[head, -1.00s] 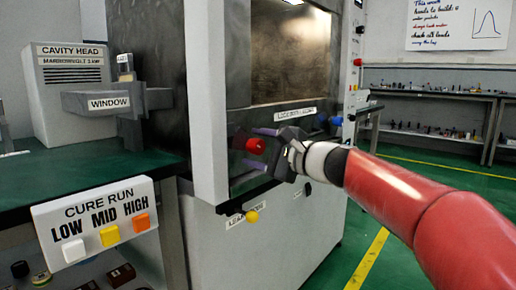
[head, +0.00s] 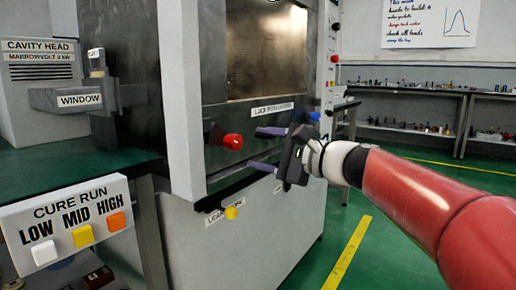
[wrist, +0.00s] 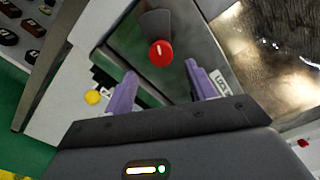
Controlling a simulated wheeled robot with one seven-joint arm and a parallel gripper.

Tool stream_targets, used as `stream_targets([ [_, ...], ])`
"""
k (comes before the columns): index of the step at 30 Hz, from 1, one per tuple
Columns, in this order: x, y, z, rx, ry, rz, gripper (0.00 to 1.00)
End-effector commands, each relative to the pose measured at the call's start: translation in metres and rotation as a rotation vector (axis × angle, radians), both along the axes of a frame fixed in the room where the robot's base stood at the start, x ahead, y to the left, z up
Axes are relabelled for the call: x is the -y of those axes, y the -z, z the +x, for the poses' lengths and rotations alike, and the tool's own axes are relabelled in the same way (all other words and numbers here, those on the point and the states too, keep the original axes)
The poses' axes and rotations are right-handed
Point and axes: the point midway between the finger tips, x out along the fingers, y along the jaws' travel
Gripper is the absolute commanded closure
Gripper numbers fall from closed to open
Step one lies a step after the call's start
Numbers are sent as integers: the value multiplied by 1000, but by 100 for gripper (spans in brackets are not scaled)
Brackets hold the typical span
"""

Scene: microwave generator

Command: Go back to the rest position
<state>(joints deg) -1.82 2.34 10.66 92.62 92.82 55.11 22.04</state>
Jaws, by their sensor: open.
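My gripper (head: 264,149) is in front of the machine's front panel, to the right of the red knob (head: 232,141) in the head view. Its two purple fingers (wrist: 160,92) are spread apart with nothing between them. In the wrist view the red knob (wrist: 161,53) lies ahead, beyond the fingertips and apart from them. My red arm reaches in from the right.
The machine cabinet (head: 262,235) stands close ahead, with a yellow knob (head: 231,213) and a blue knob (head: 314,117) on it. A green bench (head: 70,172) with a CURE RUN button panel (head: 70,228) is at left. Open green floor lies at right.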

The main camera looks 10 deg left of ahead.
Motion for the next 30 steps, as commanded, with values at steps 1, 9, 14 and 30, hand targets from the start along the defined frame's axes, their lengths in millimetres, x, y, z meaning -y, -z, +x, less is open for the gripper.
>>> stream_targets([
  [1,0,0,0,0,0,0,44],
  [9,8,9,-19,45,8,-131,44],
  [14,48,49,-72,161,16,-509,44],
  [30,260,180,-246,424,-245,-1683,44],
])
